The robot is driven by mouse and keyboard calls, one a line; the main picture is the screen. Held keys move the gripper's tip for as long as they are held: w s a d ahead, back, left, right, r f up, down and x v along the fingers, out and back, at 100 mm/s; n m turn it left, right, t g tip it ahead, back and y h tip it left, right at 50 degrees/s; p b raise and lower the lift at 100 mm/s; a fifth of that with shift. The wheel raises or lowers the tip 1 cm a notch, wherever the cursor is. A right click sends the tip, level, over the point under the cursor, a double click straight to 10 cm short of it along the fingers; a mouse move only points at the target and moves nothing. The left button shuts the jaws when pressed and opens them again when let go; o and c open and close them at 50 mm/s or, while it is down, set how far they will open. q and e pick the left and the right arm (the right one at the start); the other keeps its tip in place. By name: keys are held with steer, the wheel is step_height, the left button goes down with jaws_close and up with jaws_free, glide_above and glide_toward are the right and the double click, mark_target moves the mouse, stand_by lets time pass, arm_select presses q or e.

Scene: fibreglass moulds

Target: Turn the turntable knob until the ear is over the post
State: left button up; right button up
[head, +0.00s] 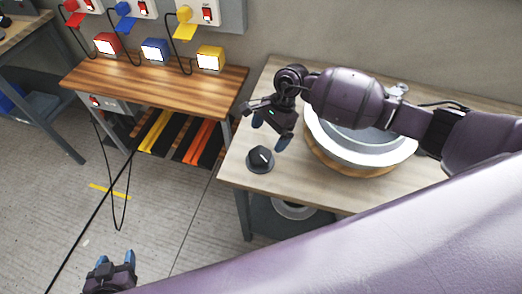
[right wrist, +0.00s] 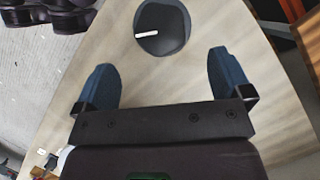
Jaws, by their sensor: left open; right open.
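The black turntable knob (head: 260,159) sits at the front left of the wooden-topped table. It also shows in the right wrist view (right wrist: 172,38), with a white pointer line towards the left. My right gripper (head: 270,132) is open and empty above and just behind the knob; in the right wrist view the knob lies beyond its spread fingertips (right wrist: 160,60), untouched. The turntable (head: 350,169) carries a pale round mould (head: 385,157), partly hidden by my right arm. A small metallic piece (head: 399,89) shows behind the mould; I cannot tell whether it is the ear or post. My left gripper (head: 115,260) is open and empty over the floor.
A striped wooden bench (head: 160,86) with red, blue and yellow lit boxes stands to the left, below wall switches. A lower shelf under the table holds a pale ring (head: 293,210). A black cable hangs over the floor. The tabletop around the knob is clear.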

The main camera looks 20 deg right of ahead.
mark_target(260, 154)
steer(key=x, duration=0.5)
steer(key=shift+s+a+f, duration=0.1)
steer(key=shift+a+f, duration=0.1)
steer(key=shift+f, duration=0.1)
steer(key=shift+a+f, duration=0.2)
steer(key=shift+f, duration=0.4)
steer(key=shift+s+a+f, duration=0.1)
steer(key=shift+f, duration=0.1)
steer(key=c, duration=0.9)
